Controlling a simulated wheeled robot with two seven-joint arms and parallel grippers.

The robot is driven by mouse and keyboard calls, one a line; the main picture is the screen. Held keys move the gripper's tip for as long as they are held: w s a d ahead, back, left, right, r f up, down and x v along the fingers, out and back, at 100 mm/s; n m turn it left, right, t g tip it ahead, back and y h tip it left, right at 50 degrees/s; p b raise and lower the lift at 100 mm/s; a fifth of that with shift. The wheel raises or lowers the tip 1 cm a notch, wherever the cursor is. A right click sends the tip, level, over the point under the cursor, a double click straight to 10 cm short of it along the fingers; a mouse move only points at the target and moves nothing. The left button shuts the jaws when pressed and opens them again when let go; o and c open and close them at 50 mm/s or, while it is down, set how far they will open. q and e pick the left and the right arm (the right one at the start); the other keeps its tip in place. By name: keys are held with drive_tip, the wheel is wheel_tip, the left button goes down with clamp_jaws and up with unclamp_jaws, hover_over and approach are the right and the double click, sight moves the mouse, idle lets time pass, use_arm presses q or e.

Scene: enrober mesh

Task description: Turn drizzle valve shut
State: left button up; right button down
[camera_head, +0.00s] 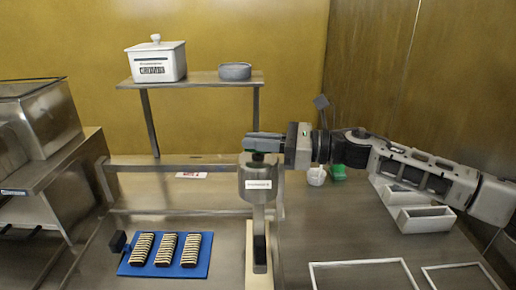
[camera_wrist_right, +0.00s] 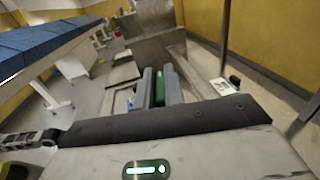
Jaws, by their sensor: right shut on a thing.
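A metal drizzle pot (camera_head: 257,185) with a white label stands upright on a post above the bench. My right gripper (camera_head: 264,142) reaches in from the right, just over the top of the pot. It is shut on a green part, likely the drizzle valve's handle; in the right wrist view this green valve handle (camera_wrist_right: 160,88) shows between the fingers (camera_wrist_right: 158,90). In the head view the fingers mostly hide it, with a little dark green (camera_head: 258,157) below them. How far the valve is turned cannot be told. My left gripper is not in view.
A blue mat (camera_head: 138,269) with rows of striped bars lies front left. A shelf (camera_head: 207,79) holds a white lidded box (camera_head: 157,63) and a grey dish (camera_head: 235,71). A white cup (camera_head: 316,176), a green item (camera_head: 338,173) and white bins (camera_head: 425,222) sit right, under my arm.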

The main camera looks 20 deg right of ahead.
drive_tip(key=shift+f+n+g+y+b, duration=0.15)
drive_tip(key=shift+n+g+y+b, duration=0.45)
drive_tip(key=shift+n+g+b, duration=0.45)
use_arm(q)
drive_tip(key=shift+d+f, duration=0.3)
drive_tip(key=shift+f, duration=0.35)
use_arm(e)
drive_tip(key=shift+g, duration=0.45)
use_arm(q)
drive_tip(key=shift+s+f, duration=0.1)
use_arm(e)
drive_tip(key=shift+r+g, duration=0.2)
drive_tip(key=shift+g, duration=0.1)
drive_tip(key=c, duration=1.5)
unclamp_jaws()
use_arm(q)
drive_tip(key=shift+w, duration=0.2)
